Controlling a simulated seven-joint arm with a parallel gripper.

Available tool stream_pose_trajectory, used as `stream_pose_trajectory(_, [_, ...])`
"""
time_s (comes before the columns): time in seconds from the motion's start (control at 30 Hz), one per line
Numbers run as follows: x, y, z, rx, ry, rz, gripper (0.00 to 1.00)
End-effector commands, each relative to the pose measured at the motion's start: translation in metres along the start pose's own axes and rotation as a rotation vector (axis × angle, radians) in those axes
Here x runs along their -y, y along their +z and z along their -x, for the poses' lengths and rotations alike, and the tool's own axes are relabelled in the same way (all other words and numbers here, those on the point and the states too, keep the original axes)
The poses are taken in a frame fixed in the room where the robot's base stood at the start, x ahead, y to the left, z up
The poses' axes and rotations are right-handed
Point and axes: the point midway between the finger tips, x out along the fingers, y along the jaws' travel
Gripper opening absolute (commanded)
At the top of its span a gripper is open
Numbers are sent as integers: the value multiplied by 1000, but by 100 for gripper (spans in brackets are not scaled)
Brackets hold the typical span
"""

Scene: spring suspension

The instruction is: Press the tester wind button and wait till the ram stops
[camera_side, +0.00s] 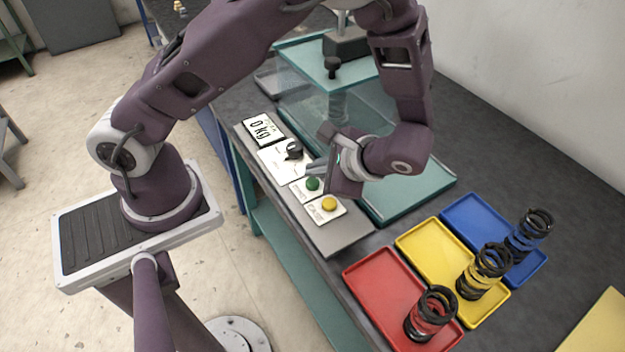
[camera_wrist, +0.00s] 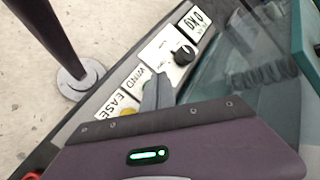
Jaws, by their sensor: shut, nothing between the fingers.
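The tester's control panel (camera_side: 343,236) runs along the bench's front edge. Its green button (camera_side: 312,184) lies beside the WIND label (camera_wrist: 138,80); the yellow button (camera_side: 329,204) is by the EASE label (camera_wrist: 118,108). My gripper (camera_side: 314,167) is shut and empty, with its tips close to the green button. In the wrist view my fingers (camera_wrist: 151,90) hide the green button, and I cannot tell whether they touch it. The readout (camera_side: 260,130) shows 0 kg. The teal tester (camera_side: 405,200) stands behind the panel; my arm partly hides it, and the ram is not clear.
A black knob (camera_side: 293,149) sits between the readout and green button. Red (camera_side: 370,280), yellow (camera_side: 425,245) and blue (camera_side: 470,215) trays to the right each hold a spring standing upright. Clear guard panels (camera_side: 300,100) surround the tester's work space near my arm.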

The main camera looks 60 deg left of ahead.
Motion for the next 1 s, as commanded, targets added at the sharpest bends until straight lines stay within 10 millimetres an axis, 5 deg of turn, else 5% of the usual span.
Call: stream_pose_trajectory(1.0, [-5, -5, -7, 0, 0, 0, 0])
